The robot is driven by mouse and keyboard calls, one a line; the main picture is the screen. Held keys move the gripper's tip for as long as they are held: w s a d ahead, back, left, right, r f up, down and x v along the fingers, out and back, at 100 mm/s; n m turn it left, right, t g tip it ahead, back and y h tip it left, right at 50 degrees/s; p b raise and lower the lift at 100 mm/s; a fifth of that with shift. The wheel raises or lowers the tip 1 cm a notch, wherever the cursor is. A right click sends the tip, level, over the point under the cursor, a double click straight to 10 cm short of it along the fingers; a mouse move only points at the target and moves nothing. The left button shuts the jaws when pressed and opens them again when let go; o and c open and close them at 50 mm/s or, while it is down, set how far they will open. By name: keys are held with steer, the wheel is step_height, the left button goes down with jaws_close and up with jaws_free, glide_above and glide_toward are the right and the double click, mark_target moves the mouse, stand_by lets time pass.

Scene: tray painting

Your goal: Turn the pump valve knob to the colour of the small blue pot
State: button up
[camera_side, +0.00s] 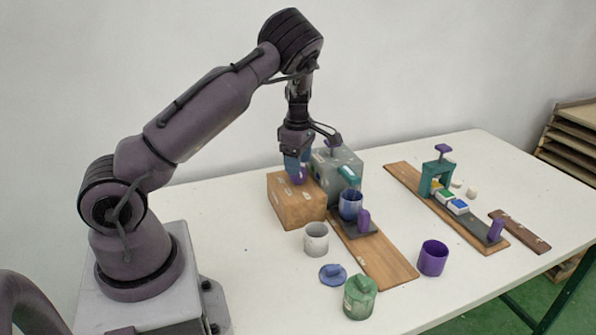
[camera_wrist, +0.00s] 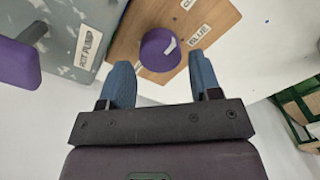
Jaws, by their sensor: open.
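The purple valve knob (camera_wrist: 155,50) stands on a brown wooden box (camera_side: 290,208). Its white mark points up-right in the wrist view, roughly toward the BLUE label (camera_wrist: 199,34). My gripper (camera_wrist: 160,64) is open, its blue fingers on either side of the knob with a visible gap at each side. In the side view my gripper (camera_side: 297,168) is low over the box, partly hiding the knob. A small blue pot (camera_side: 349,208) stands on a dark plate below the teal spout of the grey pump box (camera_side: 350,163).
A second label (camera_wrist: 187,4), cut off, is on the box top. A purple pump handle (camera_wrist: 16,62) stands beside it. A white pot (camera_side: 316,240), purple pot (camera_side: 432,260), green lidded pot (camera_side: 360,300) and blue lid (camera_side: 332,275) stand in front. A teal arch (camera_side: 433,170) stands right.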

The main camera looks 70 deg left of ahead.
steer(key=shift+f, duration=1.55)
steer(key=shift+c, duration=0.3)
steer(key=c, duration=0.6)
steer(key=m, duration=0.5)
steer(key=shift+m, duration=0.3)
steer(key=m, duration=0.6)
